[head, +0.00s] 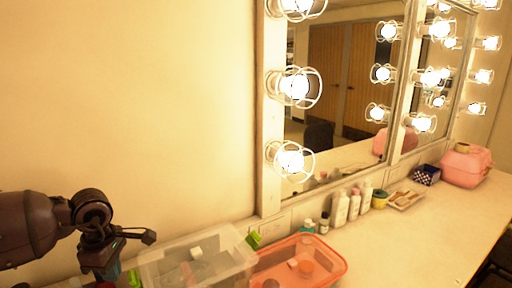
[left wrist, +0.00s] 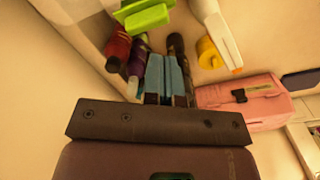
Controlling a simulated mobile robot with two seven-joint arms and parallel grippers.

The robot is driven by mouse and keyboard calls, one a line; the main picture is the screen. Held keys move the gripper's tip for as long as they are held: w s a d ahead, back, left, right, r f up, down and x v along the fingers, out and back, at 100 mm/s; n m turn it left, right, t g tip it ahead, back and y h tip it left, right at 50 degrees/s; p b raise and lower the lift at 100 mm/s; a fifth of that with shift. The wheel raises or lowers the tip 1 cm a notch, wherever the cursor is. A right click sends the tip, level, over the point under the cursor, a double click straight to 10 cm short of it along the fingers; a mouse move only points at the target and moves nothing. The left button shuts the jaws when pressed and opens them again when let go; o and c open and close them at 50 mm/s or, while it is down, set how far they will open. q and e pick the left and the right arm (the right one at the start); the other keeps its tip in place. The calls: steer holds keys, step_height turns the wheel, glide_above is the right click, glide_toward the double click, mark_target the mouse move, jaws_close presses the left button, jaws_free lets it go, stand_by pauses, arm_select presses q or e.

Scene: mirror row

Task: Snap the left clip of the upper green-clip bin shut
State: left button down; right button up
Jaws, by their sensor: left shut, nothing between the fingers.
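A clear plastic bin (head: 205,262) with a pale translucent lid stands at the bottom of the head view, cut off by the frame edge. Its left green clip (head: 134,279) shows just right of my left gripper, and a green clip (head: 254,240) shows at its right end. In the left wrist view a green clip (left wrist: 148,17) lies past the fingertips, at the top edge. I cannot tell whether it is latched. My left gripper (head: 110,274) points down beside the bin's left end. Its blue fingers (left wrist: 165,60) are together and empty, apart from the clip. My right gripper is out of view.
An open pink tray (head: 318,250) adjoins the bin's right side. Bottles (head: 340,208) and a pink case (head: 466,165) stand along the mirror. In the left wrist view, a red bottle (left wrist: 118,48) and another pink case (left wrist: 243,98) are near the fingers. The right counter is clear.

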arm_select(q)
steer(key=shift+w+d+r, duration=0.2)
steer(key=shift+d+r, duration=0.1)
steer(key=shift+r, duration=0.45)
steer(key=shift+w+d+r, duration=0.2)
steer(key=shift+d+r, duration=0.05)
steer(key=shift+r, duration=0.5)
stand_by(2.1)
